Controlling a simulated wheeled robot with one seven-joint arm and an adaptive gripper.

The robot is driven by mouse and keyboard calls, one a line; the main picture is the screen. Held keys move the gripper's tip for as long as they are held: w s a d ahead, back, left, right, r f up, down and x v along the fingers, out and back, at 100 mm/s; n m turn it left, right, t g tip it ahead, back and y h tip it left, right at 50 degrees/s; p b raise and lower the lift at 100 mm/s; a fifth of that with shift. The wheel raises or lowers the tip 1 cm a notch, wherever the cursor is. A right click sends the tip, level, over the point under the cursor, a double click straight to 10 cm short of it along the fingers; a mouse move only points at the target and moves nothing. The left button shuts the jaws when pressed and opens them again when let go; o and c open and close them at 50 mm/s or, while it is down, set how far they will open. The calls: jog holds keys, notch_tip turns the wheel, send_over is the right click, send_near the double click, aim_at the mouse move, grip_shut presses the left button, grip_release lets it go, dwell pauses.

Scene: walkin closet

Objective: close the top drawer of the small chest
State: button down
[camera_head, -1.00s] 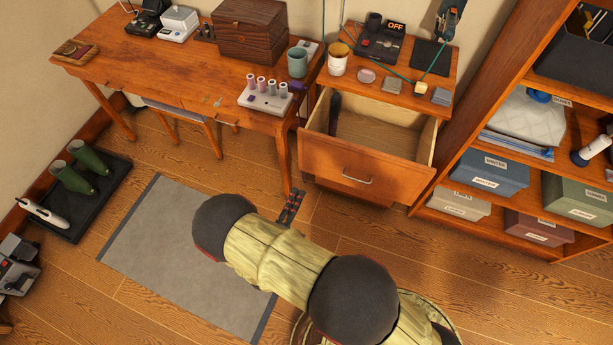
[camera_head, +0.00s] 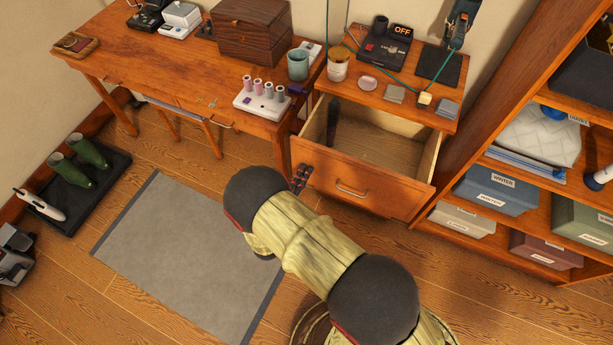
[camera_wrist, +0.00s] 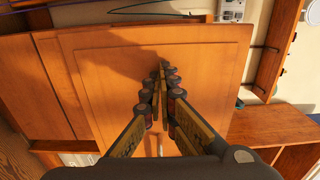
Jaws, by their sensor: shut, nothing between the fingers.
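The small chest (camera_head: 440,118) stands between the desk and the shelf unit. Its top drawer (camera_head: 352,187) is pulled out, with a bare wooden floor and a dark item (camera_head: 333,122) along its left inner side. A metal handle (camera_head: 351,190) sits mid-front. My gripper (camera_head: 301,177) is near the left end of the drawer front in the head view; whether it touches cannot be told. In the wrist view my gripper's fingertips (camera_wrist: 162,72) are together and empty, in front of a broad wooden panel (camera_wrist: 105,75) that looks like the drawer front.
The desk (camera_head: 150,65) with its box (camera_head: 250,32) and spool stand (camera_head: 262,103) is close on the left. The shelf unit (camera_head: 480,90) with storage boxes is close on the right. The chest top holds a cup (camera_head: 338,70) and small items. A grey rug (camera_head: 185,255) covers the floor.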

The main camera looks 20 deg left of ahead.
jog(key=shift+w, duration=0.15)
jog(key=w, duration=0.7)
jog(key=w+d+b, duration=0.1)
jog(key=w, duration=0.7)
jog(key=w+b, duration=0.1)
jog(key=w, duration=0.7)
jog(key=shift+w+d+r, duration=0.1)
jog(key=shift+w+d, duration=0.15)
jog(key=shift+d, duration=0.15)
jog(key=shift+s, duration=0.3)
jog(key=p, duration=0.3)
send_near(328, 128)
jog(key=shift+s+a+f, duration=0.1)
jog(key=shift+s+f, duration=0.2)
jog(key=shift+s, duration=0.05)
jog(key=shift+m, duration=0.3)
